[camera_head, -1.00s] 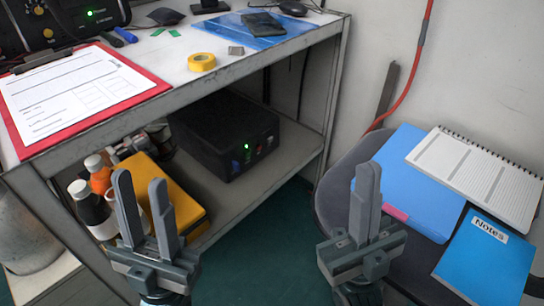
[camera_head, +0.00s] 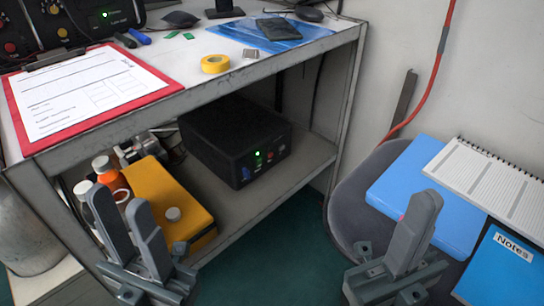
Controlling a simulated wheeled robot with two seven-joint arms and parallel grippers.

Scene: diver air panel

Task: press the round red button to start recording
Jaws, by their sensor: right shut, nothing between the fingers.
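I cannot make out for certain which item is the round red button. A small red round spot (camera_head: 10,47) shows on the black panel (camera_head: 75,22) at the top left, cut by the frame edge. A black box (camera_head: 225,139) on the lower shelf has a lit green light and small blue, green and red parts on its front. My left gripper (camera_head: 119,199) is open and empty, in front of the lower shelf's left part. My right gripper (camera_head: 417,212) is shut and empty, in front of the chair. Both are well apart from the panel and the box.
The metal bench (camera_head: 195,98) carries a red clipboard (camera_head: 150,98), yellow tape (camera_head: 215,64) and a blue folder (camera_head: 290,42). A yellow case (camera_head: 165,185) and bottles (camera_head: 110,175) sit below. A grey chair (camera_head: 350,205) holds notebooks (camera_head: 505,180). A red hose (camera_head: 440,60) runs along the wall.

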